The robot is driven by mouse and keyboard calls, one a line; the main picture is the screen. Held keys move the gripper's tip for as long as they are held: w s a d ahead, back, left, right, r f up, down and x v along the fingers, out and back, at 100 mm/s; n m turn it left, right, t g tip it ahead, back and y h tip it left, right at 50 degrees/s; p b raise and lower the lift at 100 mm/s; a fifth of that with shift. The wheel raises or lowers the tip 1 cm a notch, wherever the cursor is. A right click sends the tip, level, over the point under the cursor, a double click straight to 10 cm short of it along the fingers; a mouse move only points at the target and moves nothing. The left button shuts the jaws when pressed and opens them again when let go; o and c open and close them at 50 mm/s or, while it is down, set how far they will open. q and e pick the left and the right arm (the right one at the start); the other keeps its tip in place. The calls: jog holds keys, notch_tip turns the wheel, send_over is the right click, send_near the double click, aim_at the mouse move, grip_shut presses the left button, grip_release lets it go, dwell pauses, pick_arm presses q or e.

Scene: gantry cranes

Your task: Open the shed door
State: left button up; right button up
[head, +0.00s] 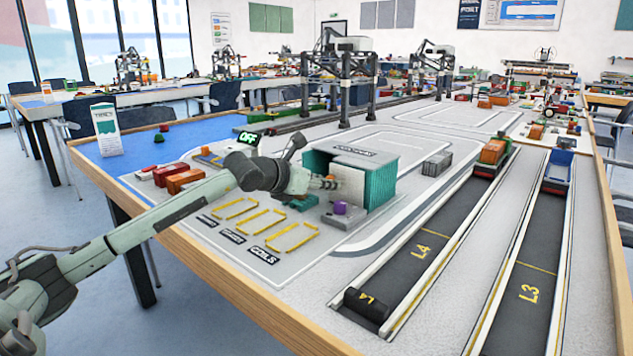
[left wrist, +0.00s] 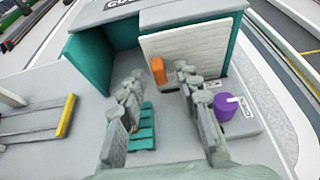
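The shed (head: 381,187) has teal walls and a grey roof and stands on the table's layout; it also shows in the left wrist view (left wrist: 88,58). Its door (left wrist: 194,62) is a pale ribbed panel covering the right part of the front, with an open gap on its left. An orange handle (left wrist: 158,70) is near the door's left edge. My left gripper (left wrist: 158,82) is open and faces the door; the handle appears between its fingertips, but I cannot tell whether they touch it. In the head view, this gripper (head: 325,183) is at the shed front. My right gripper is not in view.
A purple coil (left wrist: 228,107) sits on a grey base right of my fingers. A teal pallet (left wrist: 142,128) lies below and between them. Yellow-marked bays (head: 260,224) are at the shed's left. Several containers (head: 178,180) stand farther left. Lane L4 (head: 420,245) runs along the right.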

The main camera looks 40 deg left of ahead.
pick_arm(q)
jog(key=v, duration=1.2)
jog(key=shift+f, duration=0.1)
dwell(0.4)
